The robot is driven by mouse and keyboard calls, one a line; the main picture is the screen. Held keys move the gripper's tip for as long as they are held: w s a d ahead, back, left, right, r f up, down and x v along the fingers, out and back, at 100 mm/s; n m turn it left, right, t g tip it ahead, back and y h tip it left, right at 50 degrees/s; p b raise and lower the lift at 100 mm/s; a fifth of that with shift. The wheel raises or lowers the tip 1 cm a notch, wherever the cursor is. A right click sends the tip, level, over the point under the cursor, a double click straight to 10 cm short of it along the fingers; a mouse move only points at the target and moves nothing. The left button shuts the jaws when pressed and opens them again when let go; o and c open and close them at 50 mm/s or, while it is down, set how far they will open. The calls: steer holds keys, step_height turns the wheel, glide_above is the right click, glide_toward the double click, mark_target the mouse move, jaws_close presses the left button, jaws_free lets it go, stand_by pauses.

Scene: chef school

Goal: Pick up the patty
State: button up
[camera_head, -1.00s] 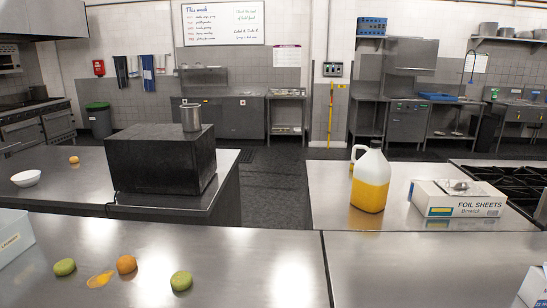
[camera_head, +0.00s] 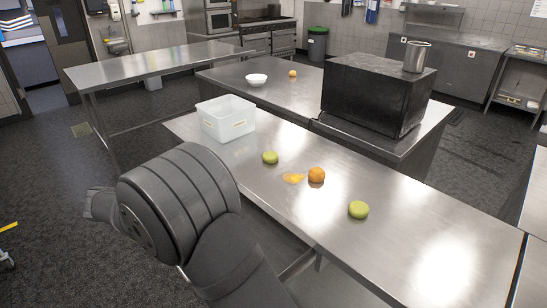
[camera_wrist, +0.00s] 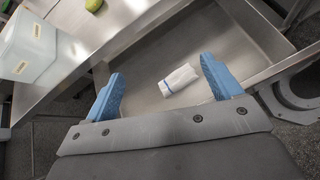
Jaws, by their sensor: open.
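No brown patty can be made out in either view. Two green rounded, slightly flattened pieces lie on the near steel counter (camera_head: 420,240), one at the left (camera_head: 270,158) and one at the right (camera_head: 358,209); I cannot tell what they are.
A white labelled tub (camera_head: 226,120) stands at the counter's left end; it also shows in the wrist view (camera_wrist: 30,48). A black box (camera_head: 365,95) with a metal pot (camera_head: 416,56) on it and a white bowl (camera_head: 256,80) stand behind. Floor is open at the left.

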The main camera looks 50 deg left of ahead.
steer(key=w+a+r+m+g+y, duration=0.25)
steer(key=w+m+g, duration=0.2)
steer(key=w, duration=0.95)
steer(key=w+a+r+m+g+y, duration=0.1)
steer(key=w+r+m+g+y, duration=0.25)
steer(key=w, duration=1.05)
steer(key=w+a+r+m+g, duration=0.1)
steer(key=w+r+m+g, duration=0.2)
steer(key=w+m, duration=0.7)
steer(key=n, duration=0.3)
glide_above(272, 155)
steer(key=d, duration=0.2)
step_height(272, 155, down, 10)
steer(key=shift+d+f, duration=0.15)
steer(key=shift+f, duration=0.05)
steer(key=shift+s+x, duration=0.15)
steer(key=shift+x, duration=1.2)
steer(key=shift+s+x, duration=0.15)
steer(key=shift+x, duration=1.15)
steer(key=shift+d, duration=0.1)
steer(key=c, duration=1.1)
